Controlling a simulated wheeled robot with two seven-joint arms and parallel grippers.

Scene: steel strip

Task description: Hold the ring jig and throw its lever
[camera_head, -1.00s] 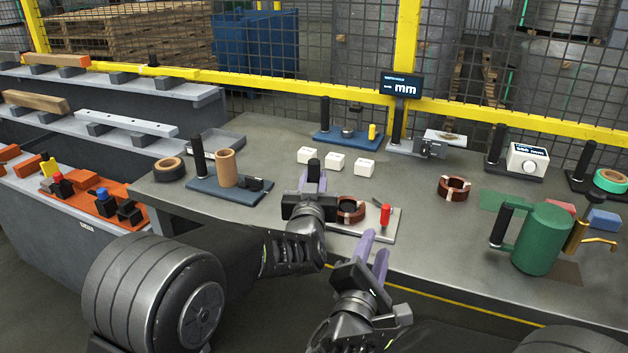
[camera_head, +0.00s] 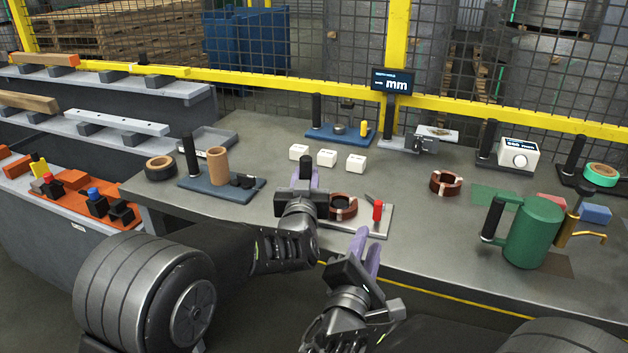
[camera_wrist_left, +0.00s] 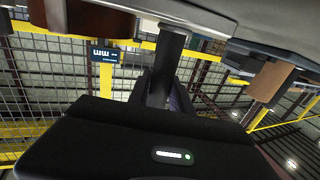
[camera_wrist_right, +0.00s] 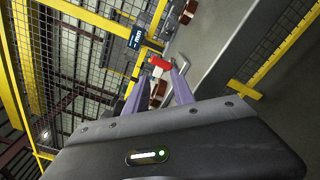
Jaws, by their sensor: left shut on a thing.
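The ring jig is a light grey plate (camera_head: 383,222) near the bench's front edge. It carries a brown ring (camera_head: 343,206) with pale bands, a red-handled lever (camera_head: 377,211) at its right and a black upright post (camera_head: 306,166) at its left. My left gripper (camera_head: 312,181) is shut on the post, which also shows between the fingers in the left wrist view (camera_wrist_left: 171,58). My right gripper (camera_head: 366,249) is open and empty, in front of and below the red handle. In the right wrist view the red handle (camera_wrist_right: 160,62) appears just beyond the parted fingers (camera_wrist_right: 174,84).
Several white blocks (camera_head: 327,158) stand behind the jig. A blue base with a brown tube (camera_head: 218,167) stands at left. Another banded ring (camera_head: 446,183) lies to the right, with a green can (camera_head: 533,232) further right. Bench between them is clear.

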